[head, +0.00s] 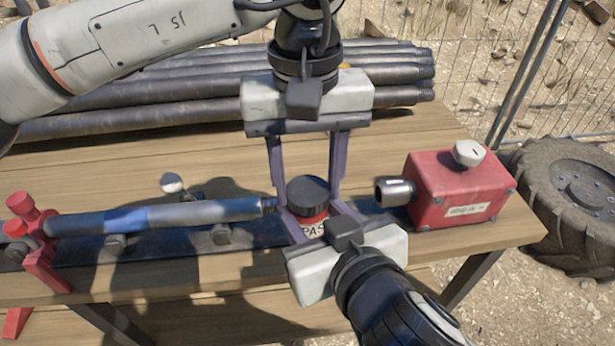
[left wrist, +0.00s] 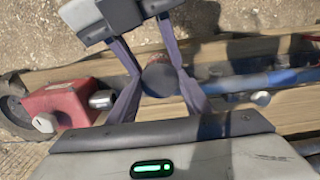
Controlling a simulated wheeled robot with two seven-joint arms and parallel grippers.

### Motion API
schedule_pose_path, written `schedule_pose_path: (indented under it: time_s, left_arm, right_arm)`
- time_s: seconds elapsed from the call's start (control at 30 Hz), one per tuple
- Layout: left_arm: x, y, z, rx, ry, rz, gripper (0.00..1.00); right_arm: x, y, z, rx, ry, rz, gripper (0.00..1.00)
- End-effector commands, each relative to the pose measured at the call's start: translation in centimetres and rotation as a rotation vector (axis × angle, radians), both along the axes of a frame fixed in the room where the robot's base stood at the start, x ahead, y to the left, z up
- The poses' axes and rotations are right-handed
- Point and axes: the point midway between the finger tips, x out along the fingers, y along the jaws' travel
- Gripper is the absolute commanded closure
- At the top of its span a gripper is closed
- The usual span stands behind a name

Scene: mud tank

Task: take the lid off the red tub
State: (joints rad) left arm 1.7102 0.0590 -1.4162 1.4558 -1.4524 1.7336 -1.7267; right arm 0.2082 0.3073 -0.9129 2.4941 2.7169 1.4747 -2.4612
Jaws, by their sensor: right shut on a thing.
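The red tub (head: 309,218) stands upright on the bench, with a white label partly hidden by my right gripper. Its round black lid (head: 308,191) sits on top. In the left wrist view the lid (left wrist: 160,80) lies between the fingers, with a bit of the red tub (left wrist: 153,58) beyond it. My left gripper (head: 307,198) points down from above, open, one finger on each side of the lid, with small gaps showing. My right gripper (head: 317,213) comes from the lower right and is shut on the tub's body below the lid.
A red box (head: 460,190) with a white knob and metal spout stands to the right. A blue-grey rod (head: 160,216) in a red clamp (head: 38,240) lies left of the tub, its end close to the fingers. Dark pipes (head: 150,110) lie behind. The bench front (head: 200,285) is clear.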

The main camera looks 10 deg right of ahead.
Motion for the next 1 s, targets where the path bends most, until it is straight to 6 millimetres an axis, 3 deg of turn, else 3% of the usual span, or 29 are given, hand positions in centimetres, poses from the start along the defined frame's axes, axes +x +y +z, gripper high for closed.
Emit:
schedule_pose_path:
  time_s: [0.3,0.6,0.63,0.7,0.73,1.0]
  left_arm:
    - [0.01,0.01,0.04,-0.001,0.002,0.264,0.82]
    - [0.01,0.01,0.05,-0.001,0.004,0.291,0.82]
    - [0.01,0.01,0.05,-0.001,0.004,0.29,0.52]
    - [0.01,0.01,0.05,-0.001,0.004,0.29,0.4]
    - [0.01,0.01,0.05,-0.001,0.004,0.29,0.36]
    - [0.01,0.01,0.08,-0.001,0.003,0.288,0.36]
  right_arm:
    - [0.03,-0.01,0.14,0.002,-0.004,0.0,1.0]
    - [0.03,-0.01,0.14,0.002,-0.004,0.0,1.0]
    - [0.03,-0.01,0.14,0.002,-0.004,0.0,1.0]
    - [0.03,-0.01,0.14,0.002,-0.004,0.0,1.0]
    - [0.03,-0.01,0.14,0.002,-0.004,0.0,1.0]
    - [0.03,-0.01,0.15,0.002,-0.004,0.0,1.0]
